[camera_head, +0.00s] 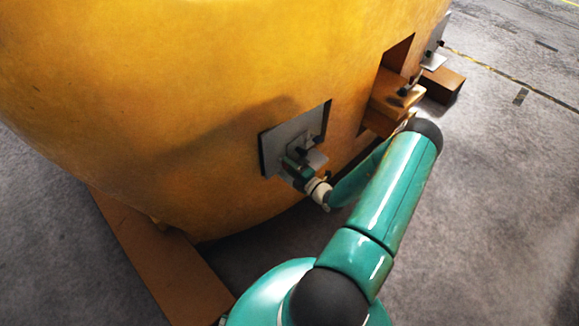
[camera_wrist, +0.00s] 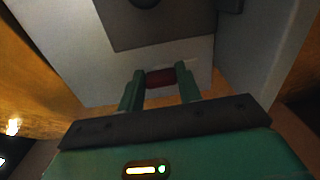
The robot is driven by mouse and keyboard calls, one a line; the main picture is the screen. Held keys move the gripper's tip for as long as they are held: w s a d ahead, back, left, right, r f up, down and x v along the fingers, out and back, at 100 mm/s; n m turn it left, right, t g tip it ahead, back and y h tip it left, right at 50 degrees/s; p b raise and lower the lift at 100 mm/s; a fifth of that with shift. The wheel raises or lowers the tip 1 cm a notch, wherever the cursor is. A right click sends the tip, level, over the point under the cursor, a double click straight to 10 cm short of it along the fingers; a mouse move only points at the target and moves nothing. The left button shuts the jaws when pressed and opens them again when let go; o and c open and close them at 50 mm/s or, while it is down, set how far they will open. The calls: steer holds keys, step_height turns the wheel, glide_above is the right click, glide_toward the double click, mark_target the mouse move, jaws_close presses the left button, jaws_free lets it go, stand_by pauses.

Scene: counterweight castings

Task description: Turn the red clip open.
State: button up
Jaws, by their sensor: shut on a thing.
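The red clip (camera_wrist: 160,78) shows in the wrist view as a small dark red piece between the two green fingers of my gripper (camera_wrist: 160,86). The fingers are shut on it, one on each side. Behind it is a pale grey plate with a darker square panel (camera_wrist: 160,25). In the head view my gripper (camera_head: 297,165) is at the grey plate (camera_head: 275,148) on the yellow casting (camera_head: 200,90). The clip is hidden there by my gripper and the plate's fittings. I cannot tell how far the clip is turned.
The large yellow casting fills the upper left and stands on brown beams (camera_head: 160,260). A brown block (camera_head: 395,97) with a fitting juts out right of the plate, and another plate (camera_head: 436,58) lies farther back.

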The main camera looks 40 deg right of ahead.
stand_by(0.4)
steer(key=o, duration=1)
steer(key=s, duration=1.4)
steer(key=shift+d, duration=0.15)
steer(key=shift+w, duration=0.1)
